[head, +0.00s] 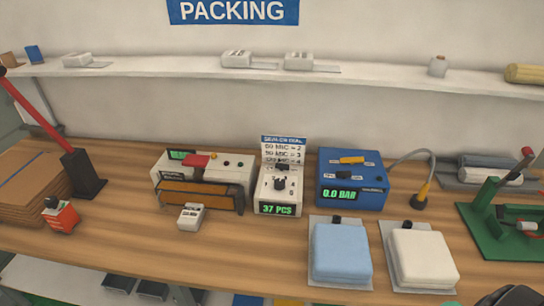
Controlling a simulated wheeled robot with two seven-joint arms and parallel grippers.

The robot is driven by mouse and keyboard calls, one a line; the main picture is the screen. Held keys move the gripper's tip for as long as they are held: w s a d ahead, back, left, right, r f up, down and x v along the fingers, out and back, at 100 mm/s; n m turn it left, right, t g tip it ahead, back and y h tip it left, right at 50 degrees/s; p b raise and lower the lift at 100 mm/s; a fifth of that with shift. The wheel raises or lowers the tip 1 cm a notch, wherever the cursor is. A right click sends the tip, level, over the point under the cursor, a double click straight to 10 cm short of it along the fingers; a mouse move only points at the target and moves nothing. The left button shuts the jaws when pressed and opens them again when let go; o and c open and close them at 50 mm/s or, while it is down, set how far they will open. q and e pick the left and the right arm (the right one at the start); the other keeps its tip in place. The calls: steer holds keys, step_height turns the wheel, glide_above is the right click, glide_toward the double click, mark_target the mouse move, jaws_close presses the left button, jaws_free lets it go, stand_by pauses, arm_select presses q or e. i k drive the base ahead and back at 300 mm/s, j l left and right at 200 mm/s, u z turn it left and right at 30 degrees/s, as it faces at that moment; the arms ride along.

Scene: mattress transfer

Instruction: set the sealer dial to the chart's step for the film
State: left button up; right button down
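The likely sealer (160,180) is a cream box with a red lever, a brown front bar, a small green display and dark knobs, left of centre on the bench. A white chart (283,150) stands right of it, with a blue header and several "MIC" rows ending in 2, 3 and 4; the micron figures are too blurred to read surely. Before the chart is a white unit (266,196) with a black dial (280,184) and a display reading "37 PCS". Its pointer direction is unclear. I cannot identify the film's thickness label.
A blue box (372,200) reads "0.0 BAR". Blue (340,255) and white (422,258) padded packs lie in front. A small white device (190,217) sits before the sealer. Cardboard (30,185) is left, a green press (500,225) right. The front-left bench is clear.

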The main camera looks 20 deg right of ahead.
mark_target(280, 182)
steer(key=k+l+z, duration=0.1)
steer(key=z, duration=0.3)
steer(key=k+l+z, duration=0.1)
steer(key=z, duration=0.25)
steer(key=k+l+z, duration=0.1)
steer(key=z, duration=0.3)
steer(key=l+z, duration=0.2)
steer(key=z, duration=0.15)
